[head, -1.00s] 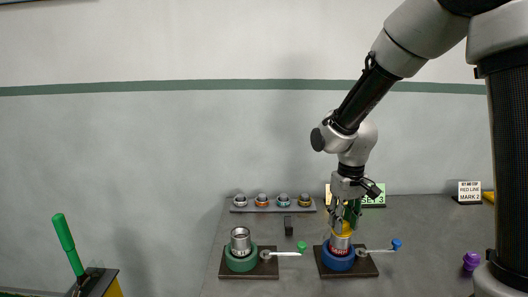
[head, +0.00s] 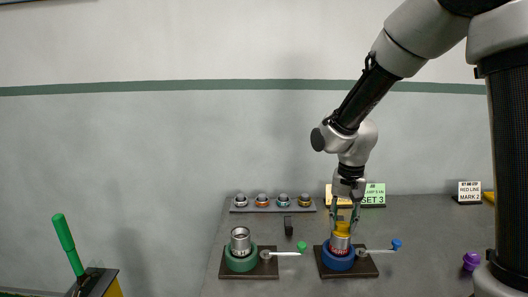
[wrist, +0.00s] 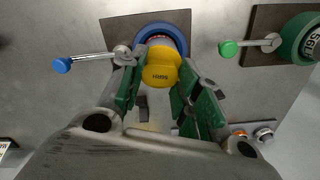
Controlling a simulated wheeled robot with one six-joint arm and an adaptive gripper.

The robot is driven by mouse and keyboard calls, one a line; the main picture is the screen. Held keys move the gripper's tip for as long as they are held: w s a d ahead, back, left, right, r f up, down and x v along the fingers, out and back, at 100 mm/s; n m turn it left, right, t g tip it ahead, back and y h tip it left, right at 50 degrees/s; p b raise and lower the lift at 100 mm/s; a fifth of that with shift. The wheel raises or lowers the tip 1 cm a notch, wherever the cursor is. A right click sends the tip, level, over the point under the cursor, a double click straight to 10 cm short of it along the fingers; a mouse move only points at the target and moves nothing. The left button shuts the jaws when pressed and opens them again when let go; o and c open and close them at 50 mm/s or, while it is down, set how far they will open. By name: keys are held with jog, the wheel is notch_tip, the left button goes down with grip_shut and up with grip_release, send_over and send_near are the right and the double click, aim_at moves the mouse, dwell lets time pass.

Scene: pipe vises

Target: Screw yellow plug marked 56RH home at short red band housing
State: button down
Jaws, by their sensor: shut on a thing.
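The yellow plug (wrist: 161,66), with a dark mark on its side that reads upside down as 56RH, sits at the mouth of a silver pipe housing (head: 340,242) with a red band. That housing stands upright in the blue vise (head: 341,262) on the right base plate. My gripper (head: 345,218) points down from above, its green-padded fingers on either side of the plug; the wrist view also shows the gripper (wrist: 158,85) shut on it. I cannot tell how deep the plug sits.
A green vise (head: 240,263) holding another silver housing (head: 240,240) stands to the left. Blue-knobbed (head: 396,244) and green-knobbed (head: 302,246) handles stick out. A rack (head: 273,208) with several coloured fittings lies behind. A dark block (head: 288,226) stands between.

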dwell(0.3)
jog(key=c, duration=0.9)
grip_release()
jog(key=shift+c, duration=0.2)
